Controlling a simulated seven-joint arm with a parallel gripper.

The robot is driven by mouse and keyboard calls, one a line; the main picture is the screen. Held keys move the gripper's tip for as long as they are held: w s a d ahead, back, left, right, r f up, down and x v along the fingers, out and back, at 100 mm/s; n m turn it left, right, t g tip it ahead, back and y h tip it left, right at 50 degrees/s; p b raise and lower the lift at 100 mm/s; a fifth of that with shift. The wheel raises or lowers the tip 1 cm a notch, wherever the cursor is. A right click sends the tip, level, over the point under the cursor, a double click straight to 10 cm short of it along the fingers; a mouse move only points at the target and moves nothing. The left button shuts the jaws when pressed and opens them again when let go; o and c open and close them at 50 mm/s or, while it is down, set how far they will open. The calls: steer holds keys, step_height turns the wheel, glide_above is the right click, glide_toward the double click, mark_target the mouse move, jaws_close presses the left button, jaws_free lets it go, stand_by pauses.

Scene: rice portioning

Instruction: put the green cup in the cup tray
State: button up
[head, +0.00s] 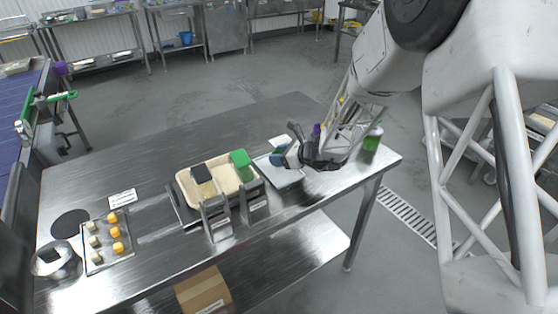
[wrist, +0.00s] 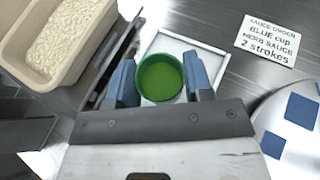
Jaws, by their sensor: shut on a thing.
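The green cup (wrist: 160,78) sits between the two blue fingers of my gripper (wrist: 160,82) in the wrist view. The gripper is shut on it, one finger on each side, and I look down into the round opening. The pale square cup tray (wrist: 207,60) lies under or around the cup; its rim shows behind and to the right. I cannot tell whether the cup touches the tray floor. In the head view, my gripper (head: 284,157) is over the cup tray (head: 290,179), and the cup is mostly hidden by the fingers.
A beige container of rice (wrist: 25,62) is left of the cup tray; it also shows in the head view (head: 190,197). Two dark-fronted stands (head: 254,204) are at its front. A sign (wrist: 272,41) lies behind the tray. A green bottle (head: 372,138) stands to the right.

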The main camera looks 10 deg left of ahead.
steer(key=shift+f, duration=1.05)
steer(key=shift+f, duration=0.15)
steer(key=o, duration=0.9)
steer(key=shift+o, duration=0.2)
steer(key=v, duration=1.2)
